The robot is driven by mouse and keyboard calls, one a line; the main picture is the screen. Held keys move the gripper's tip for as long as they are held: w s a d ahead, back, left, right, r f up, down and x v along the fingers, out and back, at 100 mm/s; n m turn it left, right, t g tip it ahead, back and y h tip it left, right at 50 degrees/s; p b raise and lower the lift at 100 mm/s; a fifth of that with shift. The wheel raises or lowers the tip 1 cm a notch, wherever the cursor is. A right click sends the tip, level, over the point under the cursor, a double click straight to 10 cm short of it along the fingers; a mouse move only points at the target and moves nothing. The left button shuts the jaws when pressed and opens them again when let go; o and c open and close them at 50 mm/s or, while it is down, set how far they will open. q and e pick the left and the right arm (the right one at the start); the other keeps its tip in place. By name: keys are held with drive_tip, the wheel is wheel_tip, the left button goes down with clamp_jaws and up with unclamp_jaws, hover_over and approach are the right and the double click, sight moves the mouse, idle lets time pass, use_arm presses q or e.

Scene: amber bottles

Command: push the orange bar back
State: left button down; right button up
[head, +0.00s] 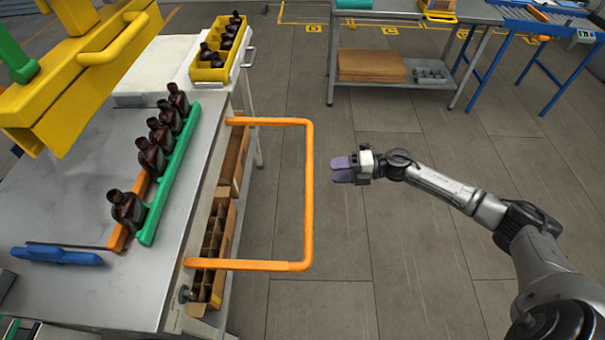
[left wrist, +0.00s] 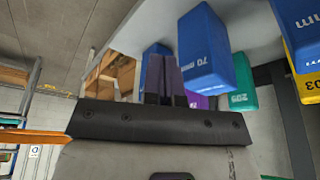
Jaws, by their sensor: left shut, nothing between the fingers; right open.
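A U-shaped orange bar (head: 309,195) sticks out from the right side of the metal table over the floor. Its two arms meet the table's side. A thinner orange strip (head: 118,238) lies on the tabletop, mostly hidden by dark amber bottles (head: 151,157) and a green bar (head: 170,178). My right gripper (head: 342,169) has purple fingers, is open and empty, and is right of the U-shaped bar, apart from it. My left gripper (left wrist: 172,78) is shut and empty in the left wrist view; it does not show in the head view. An orange piece (left wrist: 35,137) is at that view's left edge; I cannot tell which part it is.
A yellow crate (head: 214,73) with bottles stands at the table's far end. Cardboard boxes (head: 212,258) sit under the table's edge. A blue handle (head: 57,256) lies near left. Blue block (left wrist: 204,48) and other colored blocks are near my left gripper. The middle floor is clear.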

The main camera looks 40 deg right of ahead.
drive_tip(key=x, duration=1)
drive_tip(key=shift+w+a, duration=0.2)
drive_tip(key=shift+f, duration=0.15)
drive_tip(key=shift+c, duration=0.5)
clamp_jaws()
